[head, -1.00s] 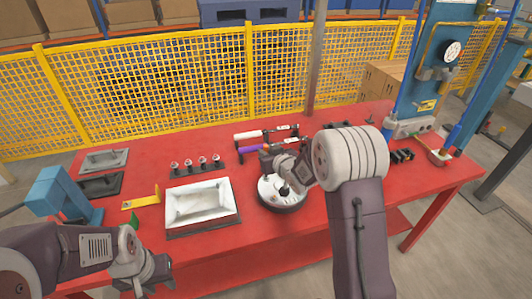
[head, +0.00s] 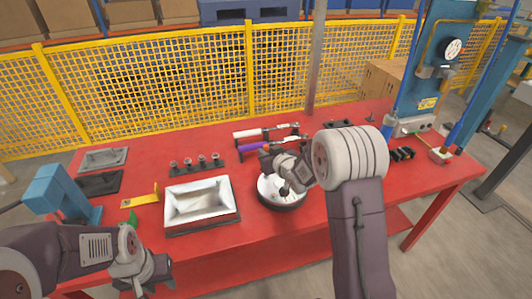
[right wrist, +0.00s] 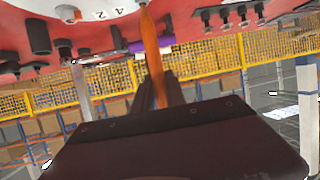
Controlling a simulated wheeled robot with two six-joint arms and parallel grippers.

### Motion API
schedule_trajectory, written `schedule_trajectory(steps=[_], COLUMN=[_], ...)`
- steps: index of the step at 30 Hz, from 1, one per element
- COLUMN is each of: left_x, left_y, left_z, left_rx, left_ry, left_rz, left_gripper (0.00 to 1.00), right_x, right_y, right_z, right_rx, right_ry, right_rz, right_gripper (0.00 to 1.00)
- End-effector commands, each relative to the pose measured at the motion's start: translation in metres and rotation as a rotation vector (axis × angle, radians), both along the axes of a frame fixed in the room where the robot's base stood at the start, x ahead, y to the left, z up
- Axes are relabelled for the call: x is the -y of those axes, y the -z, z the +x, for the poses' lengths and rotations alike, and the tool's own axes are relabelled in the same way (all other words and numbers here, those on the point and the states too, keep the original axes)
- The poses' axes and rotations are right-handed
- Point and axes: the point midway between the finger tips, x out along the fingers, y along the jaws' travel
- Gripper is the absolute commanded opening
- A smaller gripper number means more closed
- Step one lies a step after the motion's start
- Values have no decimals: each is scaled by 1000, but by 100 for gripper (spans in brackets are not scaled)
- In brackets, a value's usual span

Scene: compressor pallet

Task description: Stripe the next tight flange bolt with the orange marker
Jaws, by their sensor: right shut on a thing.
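The white round flange (head: 268,189) with a dark rim sits on the red table, right of the white tray. My right gripper (head: 284,184) is over it. In the right wrist view, this gripper (right wrist: 157,92) is shut on the orange marker (right wrist: 152,48). Dark bolts or posts (right wrist: 64,48) show at left there; which are tight or striped cannot be told. My left gripper (head: 152,274) is near the front left edge, its jaws unclear.
A white rectangular tray (head: 171,225) lies left of the flange. Several small dark-bodied parts (head: 188,165) stand behind the tray. A purple-handled tool (head: 251,148) lies behind the flange. A blue block-shaped device (head: 48,188) is at the left. A yellow mesh fence (head: 200,85) runs behind the table.

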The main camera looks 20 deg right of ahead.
Motion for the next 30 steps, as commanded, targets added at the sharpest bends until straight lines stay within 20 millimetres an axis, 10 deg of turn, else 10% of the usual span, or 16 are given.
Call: schedule_trajectory(steps=[30], left_x=[0], left_y=[-42], left_z=[0], left_rx=[0], left_ry=[0], left_rz=[0], left_gripper=[36], right_x=[0], right_y=[-51], right_z=[0], right_rx=[0], right_ry=[0], right_rz=[0], right_gripper=[0])
